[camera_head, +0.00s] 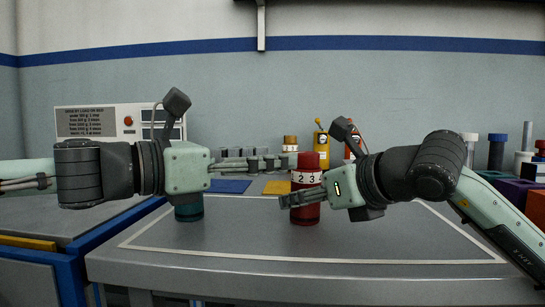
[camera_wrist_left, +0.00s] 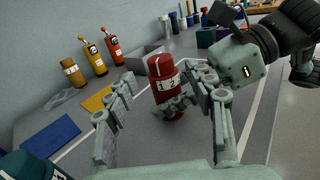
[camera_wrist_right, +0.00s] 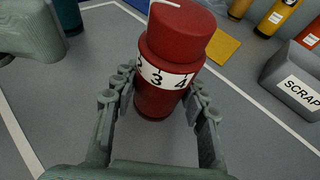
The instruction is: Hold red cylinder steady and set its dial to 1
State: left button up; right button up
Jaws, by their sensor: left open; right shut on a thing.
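The red cylinder (camera_head: 305,205) stands upright on the grey table, inside the white outline. A white band with black numbers (camera_head: 306,178) runs around it under a red top (camera_head: 308,160). The right wrist view shows 3 and 4 on the band (camera_wrist_right: 165,76) and a pale mark on top. My right gripper (camera_wrist_right: 160,100) is shut on the lower body of the red cylinder. My left gripper (camera_head: 275,163) is open and empty, with its fingers pointing at the upper part from the left. In the left wrist view the cylinder (camera_wrist_left: 165,85) shows beyond and between the left fingers.
A teal cylinder (camera_head: 189,208) stands below my left gripper. Blue (camera_head: 229,186) and yellow (camera_head: 277,187) mats lie behind. Yellow and red bottles (camera_wrist_left: 94,58) stand at the back. A grey scrap bin (camera_wrist_right: 294,82) is behind the cylinder. The front of the table is clear.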

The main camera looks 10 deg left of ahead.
jog(key=o, duration=1.5)
jog(key=shift+f, duration=0.1)
jog(key=shift+o, duration=0.2)
